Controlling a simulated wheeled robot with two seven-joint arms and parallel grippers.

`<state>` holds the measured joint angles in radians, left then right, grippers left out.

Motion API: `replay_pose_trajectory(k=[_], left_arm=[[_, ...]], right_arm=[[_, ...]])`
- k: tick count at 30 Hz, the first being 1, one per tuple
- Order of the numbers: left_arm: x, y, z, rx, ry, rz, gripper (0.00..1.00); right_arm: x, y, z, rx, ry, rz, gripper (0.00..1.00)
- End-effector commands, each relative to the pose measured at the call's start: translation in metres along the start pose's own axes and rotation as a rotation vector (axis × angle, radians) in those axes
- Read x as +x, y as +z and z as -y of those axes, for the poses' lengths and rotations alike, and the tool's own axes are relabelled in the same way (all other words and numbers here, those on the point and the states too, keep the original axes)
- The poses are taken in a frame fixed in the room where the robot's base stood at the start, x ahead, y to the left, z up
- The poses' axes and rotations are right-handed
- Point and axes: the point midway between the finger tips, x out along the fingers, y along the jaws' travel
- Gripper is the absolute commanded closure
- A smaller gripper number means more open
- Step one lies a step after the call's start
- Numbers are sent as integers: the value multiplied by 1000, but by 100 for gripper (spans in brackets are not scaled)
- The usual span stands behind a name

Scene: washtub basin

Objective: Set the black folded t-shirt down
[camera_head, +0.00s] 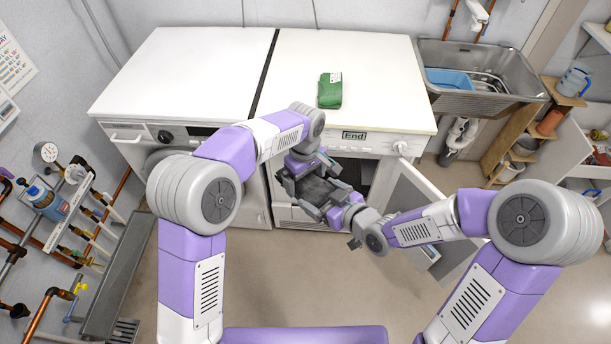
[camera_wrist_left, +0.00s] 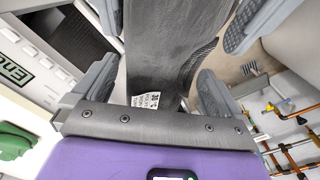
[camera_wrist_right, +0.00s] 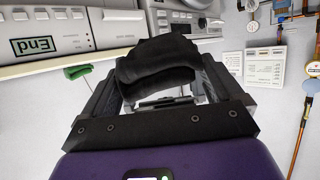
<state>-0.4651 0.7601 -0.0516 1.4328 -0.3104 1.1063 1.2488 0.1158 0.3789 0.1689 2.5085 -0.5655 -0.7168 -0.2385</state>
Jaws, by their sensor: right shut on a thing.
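The black folded t-shirt (camera_head: 313,188) is in the air in front of the right machine, between my two grippers. My right gripper (camera_head: 332,205) is shut on it; in the right wrist view the dark cloth (camera_wrist_right: 157,65) bulges between the fingers. My left gripper (camera_head: 308,178) is around the cloth from above with its fingers apart. In the left wrist view the cloth (camera_wrist_left: 165,45) runs between the spread fingers, and a white care label shows near the palm. Whether the left fingers touch the cloth I cannot tell.
A green folded cloth (camera_head: 330,92) lies on the white top (camera_head: 380,85) of the right machine. The left white top (camera_head: 185,75) is bare. The machine door (camera_head: 415,195) stands open beside my right forearm. A metal sink (camera_head: 480,75) is at the back right.

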Motion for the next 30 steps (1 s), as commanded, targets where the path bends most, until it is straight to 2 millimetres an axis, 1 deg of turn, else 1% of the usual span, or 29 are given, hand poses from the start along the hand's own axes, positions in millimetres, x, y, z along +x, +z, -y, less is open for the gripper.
replay_pose_trajectory(k=[1, 6, 8, 9, 16, 19, 20, 21, 22, 24, 30], left_arm=[[0, 1, -1, 1, 4, 0, 11], [-1, 1, -2, 2, 6, 0, 37], [-1, 1, -2, 2, 7, 0, 45], [-1, 1, -3, 2, 9, -1, 45], [-2, 2, -3, 1, 11, 0, 45], [-2, 2, -4, 1, 11, 1, 45], [-2, 2, -4, 1, 11, 1, 45], [-2, 2, -4, 0, 11, 1, 50], [-2, 2, -4, 0, 11, 1, 50], [-1, 2, -3, 0, 10, 0, 62], [-1, 1, -2, 0, 7, 0, 62]], right_arm=[[0, -1, 2, -4, -5, -4, 41], [0, -1, 3, -5, -8, -3, 41], [0, -1, 4, -5, -10, -3, 41], [0, -1, 4, -5, -10, -3, 1], [0, -2, 4, -6, -12, -2, 0], [-2, -8, 4, -8, -11, -5, 0], [-3, -11, 4, -9, -11, -6, 0], [-5, -16, 4, -10, -12, -7, 0], [-7, -20, 4, -12, -10, -9, 0], [-12, -31, 3, -13, -8, -10, 0], [-26, -64, 1, -11, -4, -9, 0]])
